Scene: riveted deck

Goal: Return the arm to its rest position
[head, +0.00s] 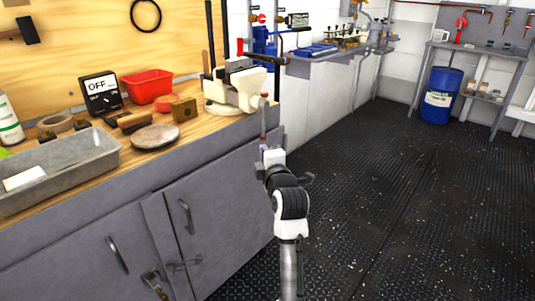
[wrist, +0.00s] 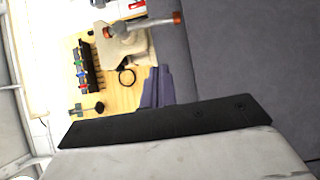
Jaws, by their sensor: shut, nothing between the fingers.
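My arm rises in the lower middle of the head view, in front of the grey workbench cabinets. My gripper (head: 272,157) is at its upper end, small and partly hidden by my wrist. It is shut with nothing held, just below the hanging handle of the bench vise (head: 237,87). I cannot tell from this view how large the gap to the handle is.
The wooden workbench (head: 190,137) at left bears a grey tray (head: 95,165), a red bin (head: 147,86), an OFF sign (head: 101,93) and a round stone (head: 155,136). Cabinet handles (head: 187,215) stick out. A blue barrel (head: 440,95) stands far right. The black floor (head: 400,200) at right is clear.

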